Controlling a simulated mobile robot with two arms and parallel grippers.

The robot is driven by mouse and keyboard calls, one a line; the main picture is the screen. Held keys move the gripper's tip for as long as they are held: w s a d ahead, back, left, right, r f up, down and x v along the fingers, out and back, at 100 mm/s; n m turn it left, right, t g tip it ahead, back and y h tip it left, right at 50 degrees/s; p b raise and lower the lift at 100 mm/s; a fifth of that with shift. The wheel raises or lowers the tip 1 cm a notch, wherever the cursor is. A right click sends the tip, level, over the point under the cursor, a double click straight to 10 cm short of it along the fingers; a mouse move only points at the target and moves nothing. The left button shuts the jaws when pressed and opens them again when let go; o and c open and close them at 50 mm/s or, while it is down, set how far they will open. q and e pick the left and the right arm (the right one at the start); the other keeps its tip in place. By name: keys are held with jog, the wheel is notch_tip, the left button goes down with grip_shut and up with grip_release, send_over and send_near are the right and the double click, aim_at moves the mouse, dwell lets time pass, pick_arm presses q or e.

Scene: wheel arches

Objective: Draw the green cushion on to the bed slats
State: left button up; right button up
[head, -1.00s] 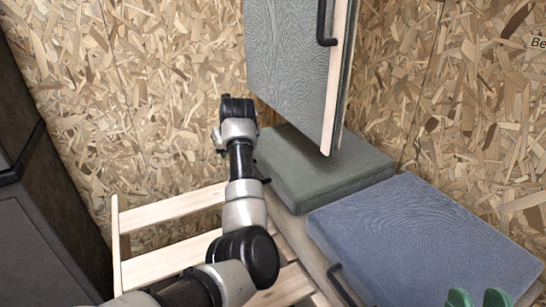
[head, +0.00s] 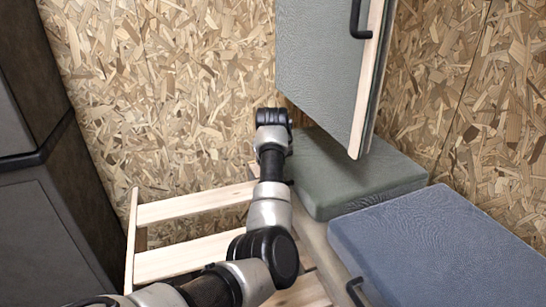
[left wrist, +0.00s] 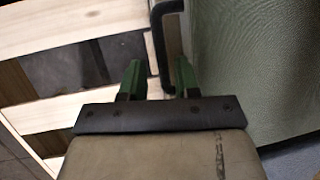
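The green cushion (head: 355,178) lies flat beside the slats, under an upright grey-green panel. It fills the right of the left wrist view (left wrist: 262,70). The pale wooden bed slats (head: 190,208) are to its left, with gaps between them; they also show in the left wrist view (left wrist: 60,28). A black bar handle (left wrist: 158,45) stands at the cushion's left edge. My left gripper (left wrist: 159,78) is open, its green fingers on either side of the handle's near end, with space visible around the bar. In the head view my left wrist hides the fingers. My right gripper is out of view.
A blue cushion (head: 440,245) with its own black handle lies in front of the green one. The upright panel (head: 320,65) hangs over the green cushion's back. Chipboard walls (head: 160,90) close the back and right; dark grey cabinets (head: 45,220) stand at the left.

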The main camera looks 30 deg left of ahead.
pick_arm(q)
jog(key=b+x, duration=0.1)
jog(key=x, duration=0.5)
jog(key=shift+b, duration=0.4)
